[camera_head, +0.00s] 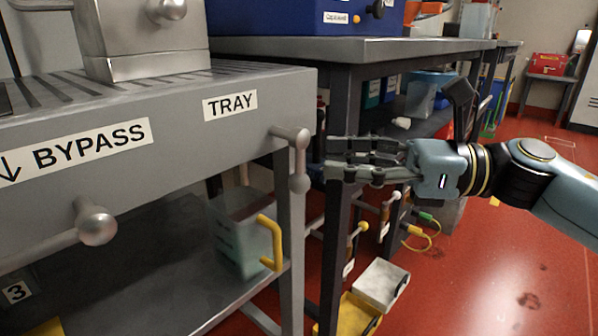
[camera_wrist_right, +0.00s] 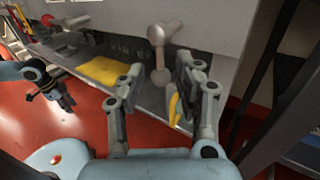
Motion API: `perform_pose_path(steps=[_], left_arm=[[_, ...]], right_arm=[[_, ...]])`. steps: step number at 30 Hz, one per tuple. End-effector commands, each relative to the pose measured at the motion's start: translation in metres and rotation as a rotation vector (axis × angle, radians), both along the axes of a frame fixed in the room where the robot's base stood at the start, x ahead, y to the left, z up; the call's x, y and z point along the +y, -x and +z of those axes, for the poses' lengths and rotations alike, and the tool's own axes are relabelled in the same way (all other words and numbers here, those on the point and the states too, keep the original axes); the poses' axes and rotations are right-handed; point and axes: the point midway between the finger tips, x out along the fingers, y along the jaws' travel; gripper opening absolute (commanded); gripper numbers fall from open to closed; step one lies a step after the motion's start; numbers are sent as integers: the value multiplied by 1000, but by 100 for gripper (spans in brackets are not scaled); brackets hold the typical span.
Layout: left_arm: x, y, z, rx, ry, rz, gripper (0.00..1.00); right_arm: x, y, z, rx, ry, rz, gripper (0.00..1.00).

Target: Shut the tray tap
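The tray tap (camera_head: 299,160) is a grey metal lever on the bench front, right of and below the TRAY label (camera_head: 230,105). Its lever hangs straight down from a short stem. My right gripper (camera_head: 333,160) is just right of the tap in the head view, pointing left at it, apart from it. In the right wrist view the tap (camera_wrist_right: 158,55) shows beyond and between the two fingers of my right gripper (camera_wrist_right: 160,80), which are spread and empty. In that view, what looks like my left gripper (camera_wrist_right: 55,90) is at the left; its fingers are unclear.
The bypass tap (camera_head: 97,226) sticks out at lower left. A clear container (camera_head: 235,240) with a yellow handle (camera_head: 270,242) stands on the lower shelf. A dark table leg (camera_head: 338,240) is under the gripper. Open red floor (camera_head: 480,280) lies at right.

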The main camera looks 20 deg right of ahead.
Motion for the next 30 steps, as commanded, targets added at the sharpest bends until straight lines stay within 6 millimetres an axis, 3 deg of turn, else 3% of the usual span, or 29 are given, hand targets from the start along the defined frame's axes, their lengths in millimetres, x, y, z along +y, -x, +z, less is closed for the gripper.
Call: perform_pose_path(steps=[9, 22, 30], left_arm=[[-5, -8, 10, -30, 11, -3, 29], [-6, -10, 13, -37, 13, -4, 29], [-5, -9, 13, -37, 13, -4, 29]], right_arm=[[42, -21, 0, -1, -4, -1, 33], [51, -25, 0, 2, 0, -1, 33], [51, -25, 0, 2, -1, 0, 1]])
